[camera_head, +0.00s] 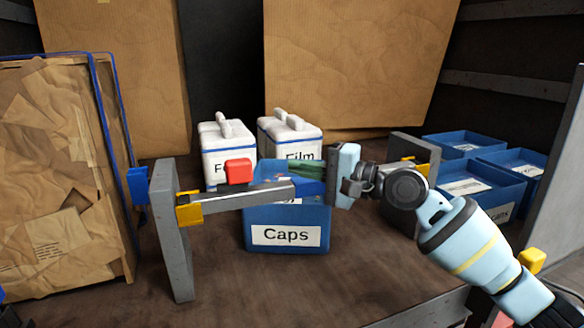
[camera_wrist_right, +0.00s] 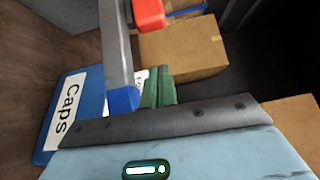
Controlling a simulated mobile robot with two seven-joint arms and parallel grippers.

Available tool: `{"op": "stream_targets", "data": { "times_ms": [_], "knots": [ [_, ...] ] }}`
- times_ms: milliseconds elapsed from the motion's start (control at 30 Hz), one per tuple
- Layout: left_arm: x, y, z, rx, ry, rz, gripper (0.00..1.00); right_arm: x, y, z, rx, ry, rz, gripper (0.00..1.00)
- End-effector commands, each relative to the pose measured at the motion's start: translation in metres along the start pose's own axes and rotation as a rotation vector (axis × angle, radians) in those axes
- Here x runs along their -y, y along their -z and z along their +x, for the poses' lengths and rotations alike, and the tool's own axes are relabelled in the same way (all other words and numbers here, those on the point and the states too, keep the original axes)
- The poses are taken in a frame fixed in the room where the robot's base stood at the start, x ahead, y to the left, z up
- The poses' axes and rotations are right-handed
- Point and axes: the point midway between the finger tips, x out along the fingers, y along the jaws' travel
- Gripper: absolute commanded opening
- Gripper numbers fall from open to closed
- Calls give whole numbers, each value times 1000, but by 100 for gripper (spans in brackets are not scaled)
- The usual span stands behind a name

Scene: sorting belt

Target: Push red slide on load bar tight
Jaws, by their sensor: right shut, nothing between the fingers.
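The load bar (camera_head: 225,199) is a grey beam running from the left grey post across in front of the bins. It has a yellow fitting at its left end and a blue section toward the right. The red slide (camera_head: 239,171) sits on top of the bar, left of its middle; it also shows at the top of the right wrist view (camera_wrist_right: 149,14). My right gripper (camera_head: 343,178) is shut and empty at the right of the blue section, apart from the red slide. I cannot tell whether it touches the bar. My left gripper is not in view.
A blue Caps bin (camera_head: 287,218) stands behind the bar. White containers (camera_head: 228,145) stand farther back. Blue trays (camera_head: 472,185) sit at the right. A crumpled paper-wrapped box (camera_head: 60,180) fills the left. The grey left post (camera_head: 170,230) stands upright.

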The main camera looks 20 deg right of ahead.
Motion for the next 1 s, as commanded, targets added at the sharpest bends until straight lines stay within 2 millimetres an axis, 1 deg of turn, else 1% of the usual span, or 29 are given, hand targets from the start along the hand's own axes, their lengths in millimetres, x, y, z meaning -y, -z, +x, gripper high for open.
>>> {"op": "stream_targets", "data": {
  "times_ms": [33,200,300,400,600,1000],
  "knots": [
    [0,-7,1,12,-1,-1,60,-8,0,-11,0,-8,4,0],
    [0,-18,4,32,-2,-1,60,-9,1,-43,1,-10,6,0],
    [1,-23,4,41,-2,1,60,-8,0,-58,1,-9,6,0],
    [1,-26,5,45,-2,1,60,-7,0,-68,1,-7,7,0],
    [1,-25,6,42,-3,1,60,-4,-1,-76,3,-5,4,0],
    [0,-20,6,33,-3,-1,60,-3,-1,-76,3,-4,4,0]
  ]
}}
